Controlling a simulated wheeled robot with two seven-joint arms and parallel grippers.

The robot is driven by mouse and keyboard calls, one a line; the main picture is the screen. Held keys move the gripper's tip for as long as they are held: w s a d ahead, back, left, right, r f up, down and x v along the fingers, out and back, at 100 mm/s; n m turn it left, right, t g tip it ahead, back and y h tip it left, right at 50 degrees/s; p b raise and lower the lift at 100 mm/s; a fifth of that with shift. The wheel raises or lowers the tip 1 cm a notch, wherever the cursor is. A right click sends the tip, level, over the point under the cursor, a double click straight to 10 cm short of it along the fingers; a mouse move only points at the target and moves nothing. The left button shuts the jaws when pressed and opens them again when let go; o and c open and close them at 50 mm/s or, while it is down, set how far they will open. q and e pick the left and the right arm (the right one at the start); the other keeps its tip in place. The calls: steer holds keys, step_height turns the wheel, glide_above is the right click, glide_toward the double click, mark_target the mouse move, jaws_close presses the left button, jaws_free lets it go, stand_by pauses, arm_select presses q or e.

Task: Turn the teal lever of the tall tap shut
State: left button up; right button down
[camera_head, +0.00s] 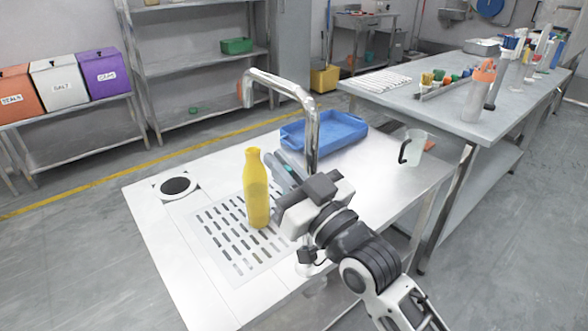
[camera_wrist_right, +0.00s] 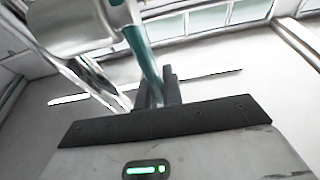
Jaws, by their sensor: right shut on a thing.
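The tall chrome tap (camera_head: 312,130) rises from the steel table, and its spout bends over to the left. In the right wrist view the teal lever (camera_wrist_right: 143,55) slants down from the tap's chrome body (camera_wrist_right: 75,25) to my fingertips. My right gripper (camera_head: 284,188) is beside the tap's lower column. In the wrist view the right gripper (camera_wrist_right: 160,90) is shut on the lower end of the lever. In the head view my gripper largely hides the lever and the tap's base. My left gripper is not in view.
A yellow bottle (camera_head: 256,190) stands on the slotted drain plate (camera_head: 215,225), close to my right gripper. A blue tray (camera_head: 340,130) lies behind the tap. A clear jug (camera_head: 414,148) with a black handle stands at the right. The table's front left is clear.

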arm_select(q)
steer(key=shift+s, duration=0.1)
arm_select(e)
steer(key=c, duration=1.5)
jaws_free()
steer(key=shift+c, duration=0.2)
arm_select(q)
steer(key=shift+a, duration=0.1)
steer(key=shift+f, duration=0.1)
arm_select(e)
steer(key=shift+s, duration=0.1)
steer(key=shift+s+d+f, duration=0.2)
steer(key=shift+f, duration=0.05)
arm_select(q)
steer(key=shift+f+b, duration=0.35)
steer(key=shift+b, duration=0.75)
arm_select(e)
steer(key=v, duration=1.5)
steer(key=shift+r, duration=0.2)
steer(key=shift+d, duration=0.1)
